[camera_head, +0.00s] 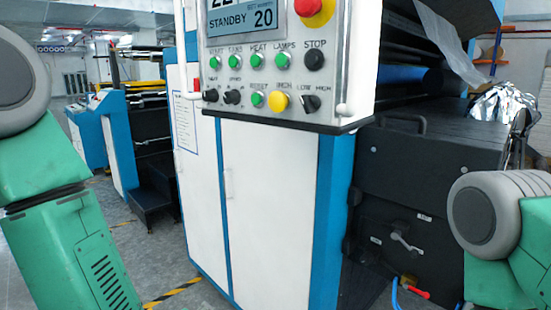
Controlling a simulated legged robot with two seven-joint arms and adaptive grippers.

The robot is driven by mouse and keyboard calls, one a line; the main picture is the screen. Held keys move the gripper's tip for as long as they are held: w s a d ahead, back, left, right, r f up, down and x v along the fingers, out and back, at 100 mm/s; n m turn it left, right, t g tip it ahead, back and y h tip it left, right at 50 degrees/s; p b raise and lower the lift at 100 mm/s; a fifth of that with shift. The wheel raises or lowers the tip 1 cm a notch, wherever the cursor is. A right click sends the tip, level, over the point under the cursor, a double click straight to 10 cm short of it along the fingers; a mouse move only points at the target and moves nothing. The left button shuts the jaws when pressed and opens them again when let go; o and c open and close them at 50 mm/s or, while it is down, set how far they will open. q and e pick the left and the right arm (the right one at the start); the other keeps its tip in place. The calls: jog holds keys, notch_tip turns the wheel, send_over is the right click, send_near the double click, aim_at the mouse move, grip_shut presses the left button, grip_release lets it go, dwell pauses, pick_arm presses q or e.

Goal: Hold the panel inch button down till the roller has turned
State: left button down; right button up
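The control panel (318,113) hangs at the top middle on the front of a white and blue cabinet. Its yellow inch button (279,102) is in the lower row, between a green button (257,99) and a low/high switch (309,104). Nothing touches the inch button. The panel screen (243,22) reads STANDBY and 20; its top is cut off. Black rollers (405,50) show at the right of the panel, partly hidden by it. My green and grey arms are at the left and right edges; neither gripper is in view.
A red and yellow knob (314,10) sits at the panel's upper right. Another machine (115,135) stands at the left. The space before the panel is clear.

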aim_at(280, 101)
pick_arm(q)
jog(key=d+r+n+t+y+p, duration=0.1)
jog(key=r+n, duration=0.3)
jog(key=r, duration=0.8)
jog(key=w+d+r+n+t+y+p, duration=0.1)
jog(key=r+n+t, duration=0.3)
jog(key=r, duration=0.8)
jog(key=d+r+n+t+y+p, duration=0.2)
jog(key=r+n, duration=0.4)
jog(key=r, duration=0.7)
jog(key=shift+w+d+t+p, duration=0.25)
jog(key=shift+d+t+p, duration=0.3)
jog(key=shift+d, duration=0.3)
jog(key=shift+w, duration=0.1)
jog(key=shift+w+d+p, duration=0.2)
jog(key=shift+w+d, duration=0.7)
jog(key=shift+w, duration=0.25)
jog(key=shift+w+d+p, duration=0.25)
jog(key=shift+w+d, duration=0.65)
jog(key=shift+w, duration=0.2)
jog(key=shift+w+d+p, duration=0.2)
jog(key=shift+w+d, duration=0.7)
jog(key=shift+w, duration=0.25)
